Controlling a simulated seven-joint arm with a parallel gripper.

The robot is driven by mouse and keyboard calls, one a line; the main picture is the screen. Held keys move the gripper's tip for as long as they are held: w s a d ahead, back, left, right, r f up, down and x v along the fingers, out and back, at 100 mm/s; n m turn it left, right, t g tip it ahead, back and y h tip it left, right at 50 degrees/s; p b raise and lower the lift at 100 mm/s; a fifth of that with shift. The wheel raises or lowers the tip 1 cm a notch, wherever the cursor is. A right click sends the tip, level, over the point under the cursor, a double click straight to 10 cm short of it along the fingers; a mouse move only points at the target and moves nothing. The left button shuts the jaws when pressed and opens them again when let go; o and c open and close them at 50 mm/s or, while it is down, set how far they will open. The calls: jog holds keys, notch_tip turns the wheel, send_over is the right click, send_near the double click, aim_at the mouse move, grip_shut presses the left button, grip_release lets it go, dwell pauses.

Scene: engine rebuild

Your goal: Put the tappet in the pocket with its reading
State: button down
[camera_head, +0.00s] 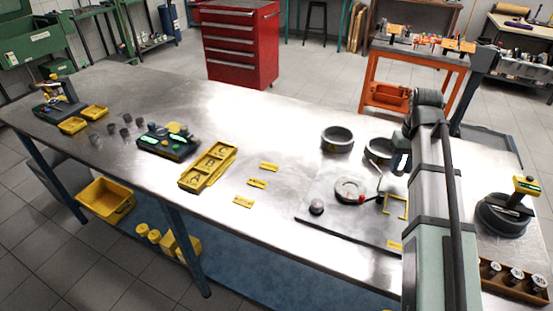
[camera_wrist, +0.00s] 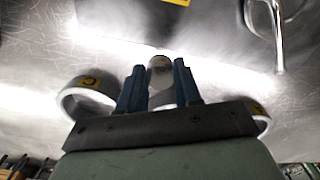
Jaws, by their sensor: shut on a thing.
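My gripper (camera_wrist: 158,68) is shut on a pale metal cylinder, which looks like the tappet (camera_wrist: 160,64), seen between the two blue fingers in the wrist view. In the head view my gripper (camera_head: 399,161) hangs beside the right-hand ring on the bench; the cylinder cannot be made out there. A yellow tray (camera_head: 231,158) with lettered pockets lies mid-bench, well left of my gripper. The pockets look empty. A plate (camera_head: 330,222) carries a round gauge (camera_head: 349,190) with a red part; its reading is too small to tell.
Two metal rings (camera_head: 337,138) stand near my gripper. Yellow tags (camera_head: 257,183) lie between tray and plate. Several dark cylinders (camera_head: 125,131) and yellow bins (camera_head: 72,125) are at the far left. A brown box (camera_head: 515,285) of cylinders sits at right.

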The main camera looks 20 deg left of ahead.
jog(key=a+n, duration=0.1)
jog(key=a, duration=0.4)
jog(key=a+r+n, duration=0.1)
jog(key=a, duration=0.3)
jog(key=a+n, duration=0.1)
jog(key=a, duration=0.4)
jog(key=shift+w+a+r, duration=0.25)
jog(key=shift+a+r, duration=0.1)
jog(key=shift+r, duration=0.05)
jog(key=s+a+r+n, duration=0.1)
jog(key=s+a+n, duration=0.35)
jog(key=a, duration=0.85)
jog(key=s+a+r+n, duration=0.15)
jog(key=s+a, duration=0.55)
jog(key=a, duration=0.7)
jog(key=s+a+r+n, duration=0.25)
jog(key=s+a, duration=0.35)
jog(key=a, duration=0.7)
jog(key=shift+s+a+f, duration=0.1)
jog(key=shift+a+f, duration=0.05)
jog(key=shift+f, duration=4.95)
jog(key=c, duration=1.1)
grip_release()
jog(key=shift+f, duration=0.1)
jog(key=shift+o, duration=0.2)
